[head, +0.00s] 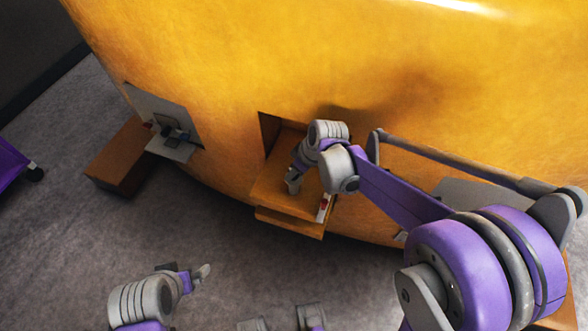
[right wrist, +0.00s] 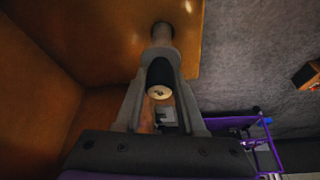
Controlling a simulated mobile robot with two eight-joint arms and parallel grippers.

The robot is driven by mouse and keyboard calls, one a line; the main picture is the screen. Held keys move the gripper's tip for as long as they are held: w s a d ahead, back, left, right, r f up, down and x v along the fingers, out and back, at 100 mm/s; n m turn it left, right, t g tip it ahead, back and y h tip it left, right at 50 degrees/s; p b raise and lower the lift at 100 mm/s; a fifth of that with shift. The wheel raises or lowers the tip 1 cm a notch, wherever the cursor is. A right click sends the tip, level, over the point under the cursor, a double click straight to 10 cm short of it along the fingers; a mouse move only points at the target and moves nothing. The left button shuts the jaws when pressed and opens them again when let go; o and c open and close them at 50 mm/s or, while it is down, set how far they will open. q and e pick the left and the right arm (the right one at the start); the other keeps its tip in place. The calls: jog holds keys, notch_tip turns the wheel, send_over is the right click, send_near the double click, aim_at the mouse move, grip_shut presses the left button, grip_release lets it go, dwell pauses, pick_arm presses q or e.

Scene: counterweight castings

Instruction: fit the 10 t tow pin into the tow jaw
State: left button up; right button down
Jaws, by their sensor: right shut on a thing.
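The tow jaw (head: 270,190) is an orange, box-like recess with a protruding lower plate in the big yellow casting. My right gripper (head: 293,182) reaches into it from the right. In the right wrist view my right gripper (right wrist: 160,60) is shut on the tow pin, which shows a black grip with a pale round end (right wrist: 159,92). A pale shaft (right wrist: 162,36) runs beyond the fingertips to a dark round spot in the orange plate (right wrist: 110,35). I cannot tell how deep it sits. My left gripper (head: 203,272) is low over the floor, away from the jaw; its finger gap is unclear.
The yellow casting (head: 330,60) fills the back. A grey panel with a shelf (head: 172,152) carries small dark parts on the left, above a brown block (head: 118,158). A red and white label (head: 324,207) is on the jaw's right edge. Grey floor (head: 80,230) is clear at left.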

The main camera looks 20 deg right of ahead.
jog(key=shift+f+b, duration=2.15)
jog(key=shift+f, duration=0.9)
jog(key=shift+c, duration=2.2)
grip_release()
jog(key=p+v, duration=0.2)
jog(key=v, duration=0.8)
jog(key=shift+s+r, duration=0.15)
jog(key=shift+r, duration=0.25)
jog(key=s+d+r+m+t+h+p, duration=0.1)
jog(key=s+r+m+p, duration=0.3)
jog(key=s, duration=0.4)
jog(key=s+d+r+m+t+h+p, duration=0.1)
jog(key=s+r+m+p, duration=0.3)
jog(key=s, duration=0.5)
jog(key=shift+s+r+h+p, duration=0.2)
jog(key=shift+h+p, duration=0.3)
jog(key=shift+p, duration=0.6)
